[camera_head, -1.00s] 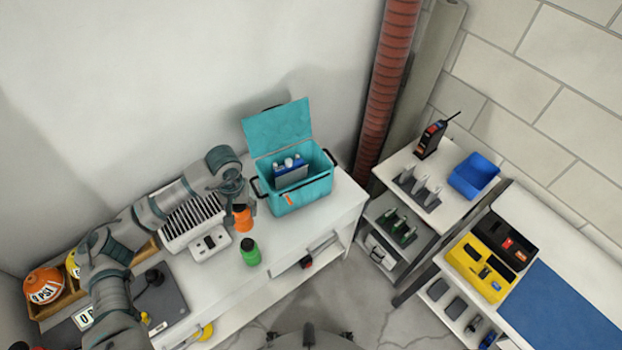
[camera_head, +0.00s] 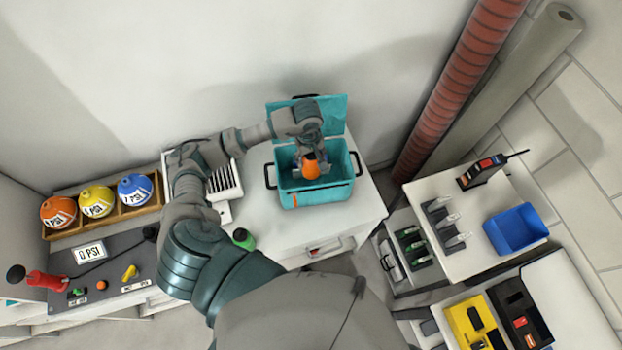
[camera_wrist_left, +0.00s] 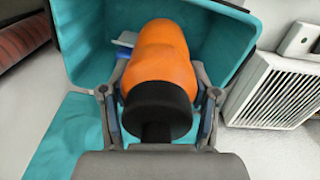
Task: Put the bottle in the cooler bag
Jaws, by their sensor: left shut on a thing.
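The teal cooler bag (camera_head: 318,199) stands on the white table with its lid (camera_head: 334,113) open against the wall side. An orange bottle (camera_head: 311,169) with a black cap is over the bag's opening. My left gripper (camera_head: 309,158) is shut on it from above. In the left wrist view, the orange bottle (camera_wrist_left: 160,62) lies between the two fingers (camera_wrist_left: 158,112), cap toward the camera, with the teal bag (camera_wrist_left: 219,28) around it. I cannot tell whether the bottle touches the bag's floor. My right gripper is not in view.
A green bottle (camera_head: 243,238) stands on the table, partly hidden by my left arm. A white vented box (camera_head: 226,181) is left of the bag. Coloured balls sit in a wooden rack (camera_head: 152,204). Shelving with a blue bin (camera_head: 515,229) stands at right.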

